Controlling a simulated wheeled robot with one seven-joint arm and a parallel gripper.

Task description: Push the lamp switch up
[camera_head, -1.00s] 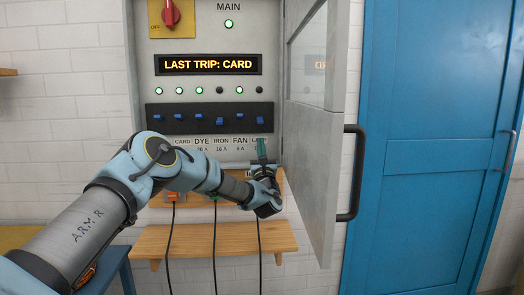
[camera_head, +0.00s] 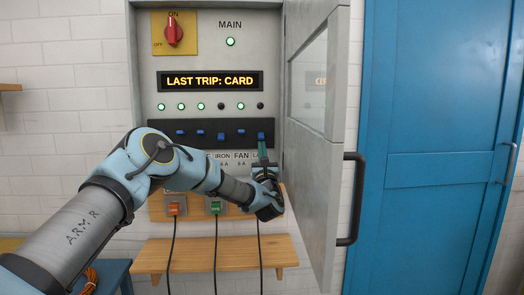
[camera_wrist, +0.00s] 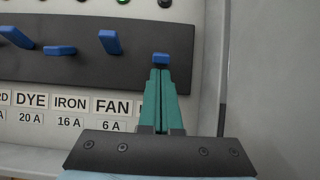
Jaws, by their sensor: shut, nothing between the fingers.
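The lamp switch (camera_head: 261,135) is the rightmost blue lever on the dark switch strip. It also shows in the wrist view (camera_wrist: 160,59), sitting lower than the fan lever (camera_wrist: 110,42). Its label is mostly hidden by my fingers. The light above it (camera_head: 260,106) is dark. My gripper (camera_head: 262,146) is shut and empty, its green fingers pointing up just under the lamp switch. In the wrist view the fingertips (camera_wrist: 160,72) meet the switch's lower edge; whether they press on it I cannot tell.
The open cabinet door (camera_head: 318,140) stands close to the right of my gripper. The iron lever (camera_head: 221,136) sits low, and its light is dark. The red main knob (camera_head: 173,33) is at the top. A wooden shelf (camera_head: 215,254) and hanging cables are below.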

